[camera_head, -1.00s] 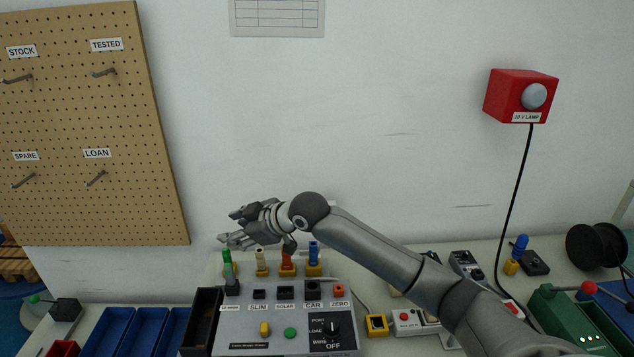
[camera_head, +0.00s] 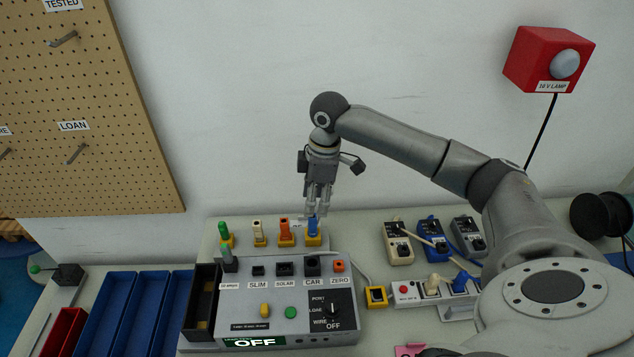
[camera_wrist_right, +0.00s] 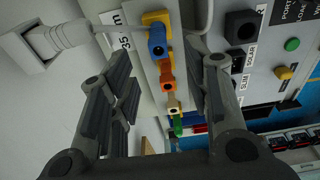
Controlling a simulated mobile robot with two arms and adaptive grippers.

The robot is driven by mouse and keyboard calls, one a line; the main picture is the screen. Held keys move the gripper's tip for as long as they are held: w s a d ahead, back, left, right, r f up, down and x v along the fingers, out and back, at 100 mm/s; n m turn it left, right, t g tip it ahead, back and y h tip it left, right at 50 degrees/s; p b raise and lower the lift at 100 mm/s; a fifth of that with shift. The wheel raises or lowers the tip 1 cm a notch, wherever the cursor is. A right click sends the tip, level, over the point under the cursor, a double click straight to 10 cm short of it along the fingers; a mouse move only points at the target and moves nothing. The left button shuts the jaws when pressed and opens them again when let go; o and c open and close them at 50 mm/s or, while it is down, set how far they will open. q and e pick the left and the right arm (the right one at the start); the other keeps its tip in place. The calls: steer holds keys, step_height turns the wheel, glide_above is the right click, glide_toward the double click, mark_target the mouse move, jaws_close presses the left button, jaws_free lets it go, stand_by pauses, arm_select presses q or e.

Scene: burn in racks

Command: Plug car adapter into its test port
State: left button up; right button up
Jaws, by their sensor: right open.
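The grey test box (camera_head: 216,318) stands on the bench with a row of labelled ports. The port labelled CAR (camera_head: 312,266) is a black socket and looks empty. Behind it a blue plug (camera_head: 313,226) stands upright in a yellow holder, in line with green, cream and orange ones. No label shows which plug is the car adapter. My right gripper (camera_head: 318,207) points down at the blue plug's top, open. My left gripper is out of view.
Three boxed adapters, beige (camera_head: 398,246), blue (camera_head: 432,241) and grey (camera_head: 468,236), lie at the right. A power strip (camera_head: 406,291) with plugs sits in front of them. Blue trays (camera_head: 110,318) stand at the left. A pegboard (camera_head: 95,90) hangs on the wall.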

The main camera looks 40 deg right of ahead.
mark_target(313, 228)
steer(key=f, duration=0.4)
steer(key=f+p, duration=0.1)
steer(key=f, duration=0.2)
steer(key=shift+w+a, duration=0.25)
steer(key=shift+r, duration=0.1)
jaws_close()
